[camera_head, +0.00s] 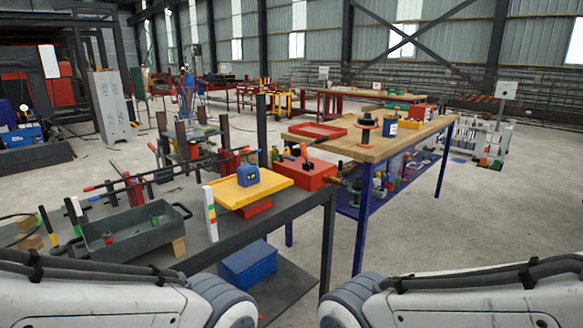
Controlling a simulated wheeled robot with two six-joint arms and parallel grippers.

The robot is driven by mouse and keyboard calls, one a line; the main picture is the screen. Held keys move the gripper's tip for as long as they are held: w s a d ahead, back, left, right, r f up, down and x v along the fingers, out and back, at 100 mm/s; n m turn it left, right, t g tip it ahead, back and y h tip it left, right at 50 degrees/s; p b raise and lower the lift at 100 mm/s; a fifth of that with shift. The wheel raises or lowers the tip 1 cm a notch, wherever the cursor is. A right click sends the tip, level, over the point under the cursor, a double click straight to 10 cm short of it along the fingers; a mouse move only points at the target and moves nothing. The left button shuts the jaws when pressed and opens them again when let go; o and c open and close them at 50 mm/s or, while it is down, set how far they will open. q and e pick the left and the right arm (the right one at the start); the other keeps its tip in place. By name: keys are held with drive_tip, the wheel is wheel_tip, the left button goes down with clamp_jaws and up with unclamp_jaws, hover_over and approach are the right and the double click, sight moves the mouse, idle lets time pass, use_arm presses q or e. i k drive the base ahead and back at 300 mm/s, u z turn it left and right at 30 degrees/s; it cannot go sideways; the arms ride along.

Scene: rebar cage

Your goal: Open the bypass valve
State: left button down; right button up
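I cannot clearly make out which thing is the bypass valve. A red box (313,174) at the right end of the dark bench has small upright orange and black parts on top. A small brass-coloured piece (338,181) shows at its right side. My two arms show only as white links at the bottom left and bottom right. Both grippers are outside the view.
The dark bench (294,210) carries a yellow tray (236,193) with a blue block (248,175), and a grey tray (140,235) at the left. A blue-legged wooden table (399,141) stands behind right. A blue bin (250,265) sits below.

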sight(287, 158)
drive_tip(key=z, duration=0.95)
drive_tip(key=i, duration=1.3)
drive_tip(key=u, duration=0.7)
